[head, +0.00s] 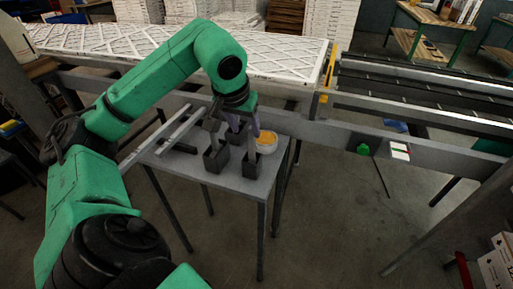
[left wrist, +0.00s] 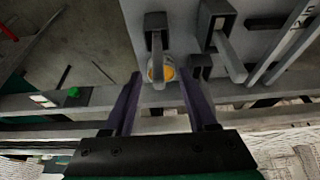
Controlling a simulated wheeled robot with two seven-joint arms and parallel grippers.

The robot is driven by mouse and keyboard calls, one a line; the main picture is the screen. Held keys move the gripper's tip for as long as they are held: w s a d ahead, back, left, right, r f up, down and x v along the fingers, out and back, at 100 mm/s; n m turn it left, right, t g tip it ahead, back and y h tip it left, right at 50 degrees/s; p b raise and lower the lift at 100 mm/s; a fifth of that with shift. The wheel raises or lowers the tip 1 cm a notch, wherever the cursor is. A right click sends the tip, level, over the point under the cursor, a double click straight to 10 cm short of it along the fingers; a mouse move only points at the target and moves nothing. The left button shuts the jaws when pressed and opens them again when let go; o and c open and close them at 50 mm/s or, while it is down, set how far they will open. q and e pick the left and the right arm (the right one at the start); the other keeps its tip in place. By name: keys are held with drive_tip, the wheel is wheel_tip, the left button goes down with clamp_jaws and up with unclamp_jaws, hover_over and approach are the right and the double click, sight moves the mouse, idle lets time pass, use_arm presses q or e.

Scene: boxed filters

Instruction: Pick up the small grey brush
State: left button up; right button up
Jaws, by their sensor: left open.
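On the small grey table (head: 277,159), dark square holders have grey upright pieces standing in them. The right front holder (head: 252,165) holds one grey piece, which looks like a brush handle (left wrist: 157,52). The left front holder (head: 215,161) holds another grey handle-like piece (left wrist: 231,58). I cannot tell for certain which is the small grey brush. My left gripper (head: 243,128) is open above the table near the right front holder, fingers pointing down. In the left wrist view, the first handle shows between the open fingers (left wrist: 160,76), apparently untouched. My right gripper is not in view.
A pale round container with yellow-orange contents (head: 266,143) stands beside the right holder. Long bars (head: 180,128) lie on the table's left. Behind runs a conveyor with a white latticed filter (head: 130,45).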

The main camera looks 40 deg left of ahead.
sight(253, 143)
use_arm(q)
drive_tip(key=x, duration=0.4)
drive_tip(key=shift+s+f, duration=0.1)
drive_tip(key=shift+s, duration=0.15)
drive_tip(key=x, duration=0.2)
drive_tip(key=w+p+x, duration=0.1)
drive_tip(key=x, duration=0.2)
drive_tip(key=shift+w+d+f, duration=0.1)
drive_tip(key=shift+w+f, duration=0.15)
drive_tip(key=shift+f, duration=0.3)
clamp_jaws()
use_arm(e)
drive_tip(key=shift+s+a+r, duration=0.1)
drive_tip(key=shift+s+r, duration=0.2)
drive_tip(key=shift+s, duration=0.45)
